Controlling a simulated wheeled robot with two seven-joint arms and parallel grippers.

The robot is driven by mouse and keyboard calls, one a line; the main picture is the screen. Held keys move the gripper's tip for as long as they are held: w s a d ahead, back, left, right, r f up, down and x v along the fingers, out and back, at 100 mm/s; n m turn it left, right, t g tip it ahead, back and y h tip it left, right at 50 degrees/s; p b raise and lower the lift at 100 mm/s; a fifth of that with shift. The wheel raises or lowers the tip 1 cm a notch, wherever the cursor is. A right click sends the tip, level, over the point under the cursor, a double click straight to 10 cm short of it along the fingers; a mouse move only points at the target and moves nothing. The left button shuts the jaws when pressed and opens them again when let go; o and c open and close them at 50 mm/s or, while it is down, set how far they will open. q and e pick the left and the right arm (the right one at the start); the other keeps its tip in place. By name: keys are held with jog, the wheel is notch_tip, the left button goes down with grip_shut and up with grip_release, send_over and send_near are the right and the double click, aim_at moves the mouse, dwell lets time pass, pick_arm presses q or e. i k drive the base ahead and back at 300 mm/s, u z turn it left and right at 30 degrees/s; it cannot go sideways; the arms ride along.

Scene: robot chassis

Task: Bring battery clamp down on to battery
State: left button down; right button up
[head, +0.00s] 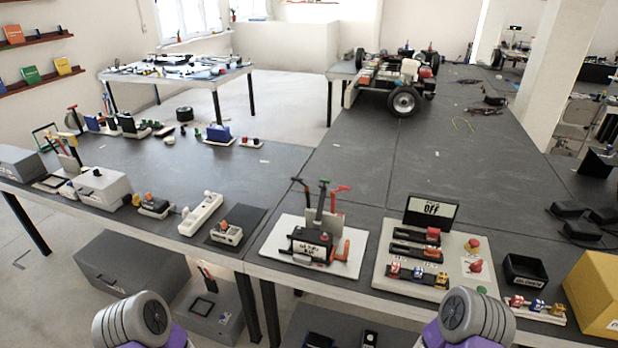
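A white board (285,262) lies on the dark workbench near its front edge, a little right of the picture's middle. On it stands a small black box with white lettering (308,246), which looks like the battery. Black, green and red handles (321,200) stick up behind the box, and an orange-red upright part (346,250) stands at its right. I cannot tell which of these is the clamp or whether it touches the battery. Only grey and purple links of my two arms show at the bottom edge. Neither gripper is in view.
Right of the board is a panel (380,272) with an "Off" display (430,211) and red buttons. The bench behind the board is mostly clear; a wheeled chassis (404,101) stands far back.

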aim_at(321, 203)
jog(key=u, duration=0.6)
jog(key=i, duration=0.6)
jog(key=u, duration=0.3)
